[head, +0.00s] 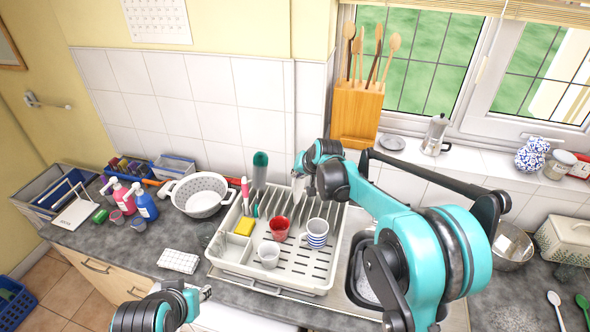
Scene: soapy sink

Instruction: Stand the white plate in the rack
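The white dish rack (229,268) stands on the counter left of the sink, with a row of upright slots along its back half. I cannot make out the white plate for certain. My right gripper (298,190) is over the back right of the rack, pointing down at the slots. A small pale shape shows at its tips, too small to tell whether it is a finger or something held. My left gripper (206,293) is low at the front, left of the rack's front edge and apart from it. Its finger opening is too small to judge.
The rack holds a red cup (280,228), a striped cup (317,233), a pale cup (269,255) and a yellow sponge (245,226). A white colander (201,195) stands to the left. My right arm hides much of the sink (362,272).

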